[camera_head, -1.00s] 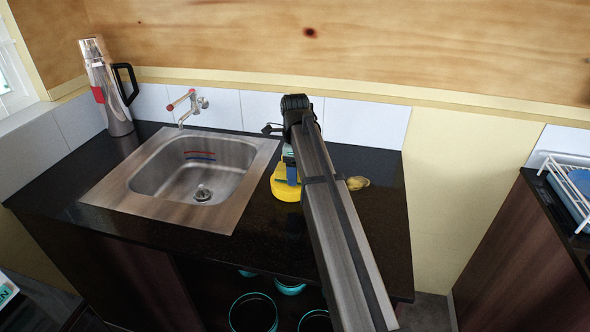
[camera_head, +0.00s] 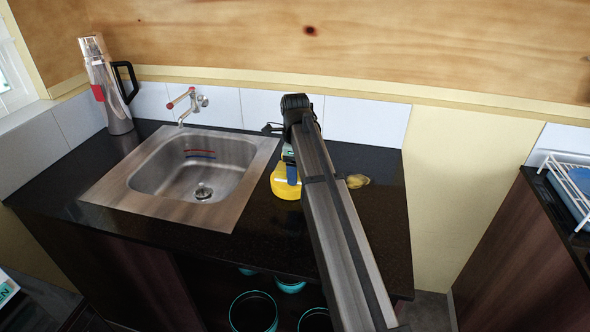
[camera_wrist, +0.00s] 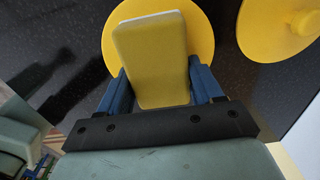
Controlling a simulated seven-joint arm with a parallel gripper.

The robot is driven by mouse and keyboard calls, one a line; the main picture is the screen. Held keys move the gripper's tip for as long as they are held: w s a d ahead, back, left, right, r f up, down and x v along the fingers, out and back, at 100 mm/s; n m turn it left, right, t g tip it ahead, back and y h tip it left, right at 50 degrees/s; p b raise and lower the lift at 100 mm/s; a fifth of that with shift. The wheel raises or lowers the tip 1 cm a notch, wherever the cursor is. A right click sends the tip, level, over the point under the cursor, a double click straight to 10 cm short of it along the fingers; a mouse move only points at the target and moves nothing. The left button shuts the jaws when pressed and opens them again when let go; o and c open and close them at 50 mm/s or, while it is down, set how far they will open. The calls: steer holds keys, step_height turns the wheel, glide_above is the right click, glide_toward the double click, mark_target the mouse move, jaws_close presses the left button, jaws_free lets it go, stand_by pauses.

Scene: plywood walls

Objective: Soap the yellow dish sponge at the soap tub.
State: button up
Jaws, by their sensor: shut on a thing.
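The yellow dish sponge (camera_wrist: 152,62) is between the two blue fingers of my gripper (camera_wrist: 160,84), which is shut on it. Behind the sponge in the wrist view is a round yellow tub (camera_wrist: 202,35), which I take for the soap tub. The sponge covers its middle, and I cannot tell whether they touch. In the head view, the tub (camera_head: 284,189) sits on the dark counter right of the sink, directly below my gripper (camera_head: 292,176). The sponge is not clearly distinguishable there.
A round yellow lid-like piece with a knob (camera_wrist: 300,22) lies right of the tub; it also shows in the head view (camera_head: 357,181). The steel sink (camera_head: 205,170) with a tap (camera_head: 190,104) is left. A flask (camera_head: 108,88) stands far left. The counter's front is clear.

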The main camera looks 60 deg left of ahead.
steer(key=shift+r, duration=0.1)
steer(key=shift+r, duration=3.4)
